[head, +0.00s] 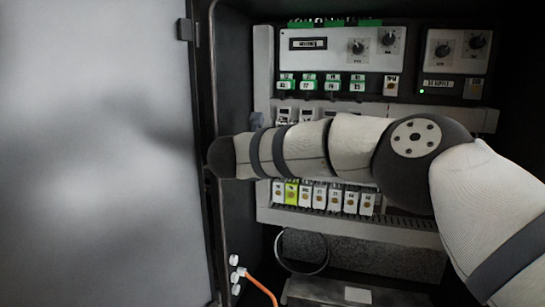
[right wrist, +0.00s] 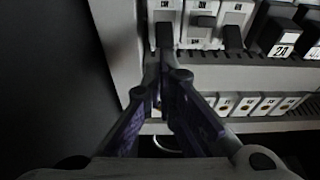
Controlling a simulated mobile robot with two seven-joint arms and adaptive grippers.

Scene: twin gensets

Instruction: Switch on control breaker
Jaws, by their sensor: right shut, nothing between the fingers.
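The row of white breakers (right wrist: 201,24) is at the top of the right wrist view, on a rail inside the open cabinet. The leftmost breaker (right wrist: 165,9) has a dark lever (right wrist: 164,36) pointing down. The middle breaker's lever (right wrist: 204,21) stands out higher, and the right one's lever (right wrist: 233,38) points down. Labels are too small to read surely. My right gripper (right wrist: 160,72) is shut and empty, its tips just below the leftmost lever; contact cannot be told. In the head view my right arm hides most breakers; two tops (head: 284,114) show above it. My left gripper is out of view.
The cabinet door (head: 95,150) stands open at left. Control units with knobs (head: 340,48) are above, and terminal blocks (head: 320,196) below. Black relays (right wrist: 283,35) sit right of the breakers. An orange cable (head: 262,288) and a dark ring (head: 302,268) are low in the cabinet.

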